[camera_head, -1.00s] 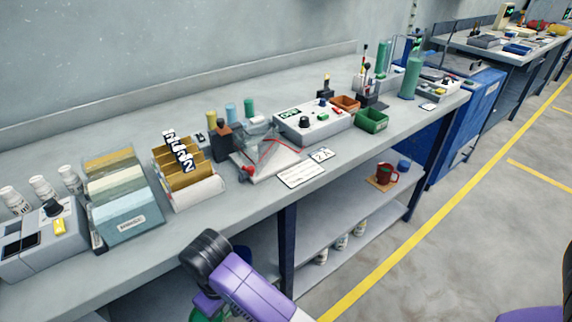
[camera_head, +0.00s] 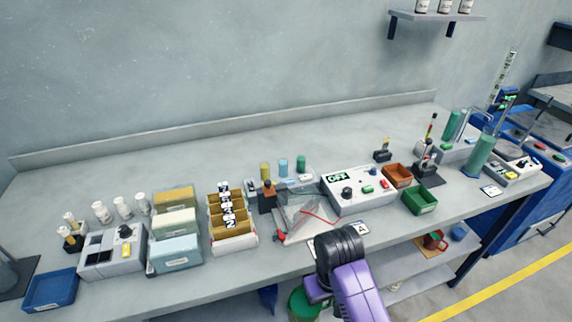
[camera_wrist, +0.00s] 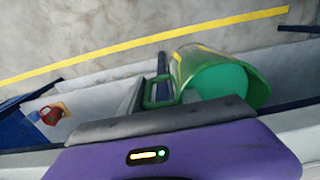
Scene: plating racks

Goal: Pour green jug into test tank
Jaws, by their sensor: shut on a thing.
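The green jug (camera_head: 302,306) shows in the head view low in front of the bench, partly cut off by the frame's bottom edge. My gripper (camera_head: 316,290) is beside it and shut on it. In the wrist view the jug (camera_wrist: 236,84) shows its open mouth, a lighter green inside and its handle (camera_wrist: 163,88), just beyond my purple gripper housing.
The bench front edge (camera_head: 262,267) lies beside the jug. A grey control box (camera_head: 352,205) reading OFF, green tray (camera_head: 419,200), file racks (camera_head: 230,222) and tall green cylinder (camera_head: 481,153) crowd the bench. A lower shelf holds a red mug (camera_head: 434,241). The back strip is mostly clear.

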